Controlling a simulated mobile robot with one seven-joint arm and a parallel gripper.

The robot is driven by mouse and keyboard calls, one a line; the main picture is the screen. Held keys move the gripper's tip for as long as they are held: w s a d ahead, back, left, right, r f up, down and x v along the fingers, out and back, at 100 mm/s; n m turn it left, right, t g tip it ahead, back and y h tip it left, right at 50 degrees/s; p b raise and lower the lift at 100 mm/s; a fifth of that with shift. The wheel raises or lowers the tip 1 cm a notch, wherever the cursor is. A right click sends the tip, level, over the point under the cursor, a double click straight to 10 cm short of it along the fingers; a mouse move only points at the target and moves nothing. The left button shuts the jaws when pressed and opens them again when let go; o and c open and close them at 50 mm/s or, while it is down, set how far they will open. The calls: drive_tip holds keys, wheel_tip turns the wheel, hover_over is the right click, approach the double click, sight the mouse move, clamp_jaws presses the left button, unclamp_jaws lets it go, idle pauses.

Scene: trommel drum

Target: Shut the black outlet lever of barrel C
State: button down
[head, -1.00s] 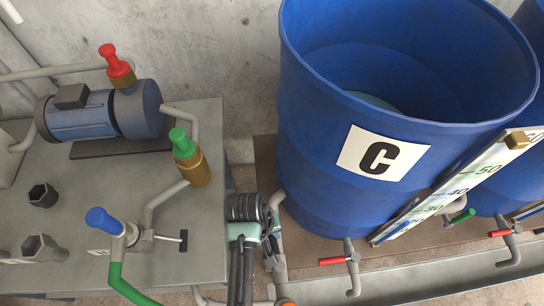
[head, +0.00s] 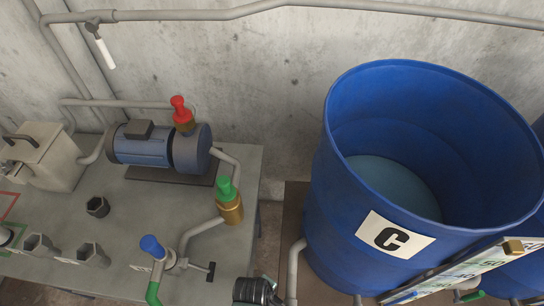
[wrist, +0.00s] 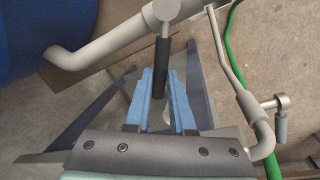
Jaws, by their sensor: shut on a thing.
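Barrel C (head: 335,190) is the large open blue drum with a white "C" label at the right of the head view; liquid shows inside. Its blue wall also shows at the top left of the wrist view (wrist: 22,35). A pale outlet pipe (wrist: 95,52) runs from there to a valve at the top. The black outlet lever (wrist: 162,62) hangs from that valve, at a clear angle to the pipe. My gripper (wrist: 165,82) has its blue fingers on either side of the lever's lower end, shut on it. In the head view the lever is hidden.
A bench (head: 110,225) at left carries a blue pump (head: 140,145), a red valve (head: 181,110), a green valve (head: 227,190) and a blue-handled valve (head: 152,247). In the wrist view, a grey pipe (wrist: 230,65) and green hose (wrist: 232,35) lie close at right.

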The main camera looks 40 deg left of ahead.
drive_tip(key=shift+s+d+n+y+p, duration=0.25)
drive_tip(key=shift+s+n+p, duration=0.35)
drive_tip(key=shift+n, duration=0.45)
drive_tip(key=shift+s+d+n+y+p, duration=0.2)
drive_tip(key=shift+s+n+p, duration=0.45)
drive_tip(key=shift+n, duration=0.45)
drive_tip(key=shift+s+d+n+y+p, duration=0.2)
drive_tip(key=shift+s+n+p, duration=0.25)
drive_tip(key=shift+s+n, duration=0.45)
drive_tip(key=shift+w+d, duration=0.1)
drive_tip(key=c, duration=0.8)
unclamp_jaws()
drive_tip(key=shift+o, duration=0.2)
drive_tip(key=p+v, duration=0.2)
drive_tip(key=v, duration=1.1)
drive_tip(key=shift+w, duration=0.2)
